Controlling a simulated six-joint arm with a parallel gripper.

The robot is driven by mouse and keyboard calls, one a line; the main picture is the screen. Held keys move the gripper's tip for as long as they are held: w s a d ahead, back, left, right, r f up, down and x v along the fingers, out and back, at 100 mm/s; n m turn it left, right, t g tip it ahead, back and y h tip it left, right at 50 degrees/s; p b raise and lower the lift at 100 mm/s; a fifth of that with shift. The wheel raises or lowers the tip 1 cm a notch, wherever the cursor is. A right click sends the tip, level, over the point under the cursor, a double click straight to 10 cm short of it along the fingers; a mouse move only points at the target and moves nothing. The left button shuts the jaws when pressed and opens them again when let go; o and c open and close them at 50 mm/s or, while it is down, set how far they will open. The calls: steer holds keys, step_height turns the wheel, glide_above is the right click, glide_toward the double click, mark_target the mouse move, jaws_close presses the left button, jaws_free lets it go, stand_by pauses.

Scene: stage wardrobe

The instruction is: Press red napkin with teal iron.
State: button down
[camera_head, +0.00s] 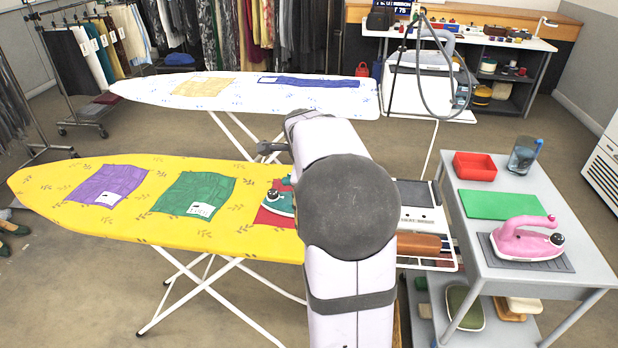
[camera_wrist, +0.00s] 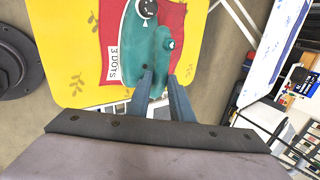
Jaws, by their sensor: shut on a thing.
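The teal iron (camera_head: 280,200) is on the red napkin (camera_head: 272,217) near the right part of the yellow ironing board (camera_head: 130,215). My arm hides part of both in the head view. In the wrist view my gripper (camera_wrist: 160,80) is shut on the teal iron (camera_wrist: 143,55), which covers the middle of the red napkin (camera_wrist: 178,20). A white label reading "3 DOTS" lies on the napkin. I cannot tell whether the iron's sole touches the cloth.
A purple napkin (camera_head: 107,185) and a green napkin (camera_head: 197,192) lie left on the same board. A white ironing board (camera_head: 235,92) stands behind. A pink iron (camera_head: 527,240) rests on a grey table (camera_head: 575,205) at right, with a red tray (camera_head: 475,167) and a green mat (camera_head: 500,204).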

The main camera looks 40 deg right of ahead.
steer(key=shift+s+d, duration=0.95)
steer(key=shift+d, duration=0.05)
steer(key=shift+w, duration=0.1)
steer(key=shift+w+d+p, duration=0.6)
steer(key=shift+w+d, duration=0.2)
steer(key=shift+d, duration=0.05)
steer(key=shift+w+d, duration=0.15)
steer(key=shift+w+d+p, duration=0.7)
steer(key=shift+w+d, duration=0.05)
steer(key=shift+a, duration=0.1)
steer(key=shift+w+a, duration=1)
steer(key=shift+w, duration=0.05)
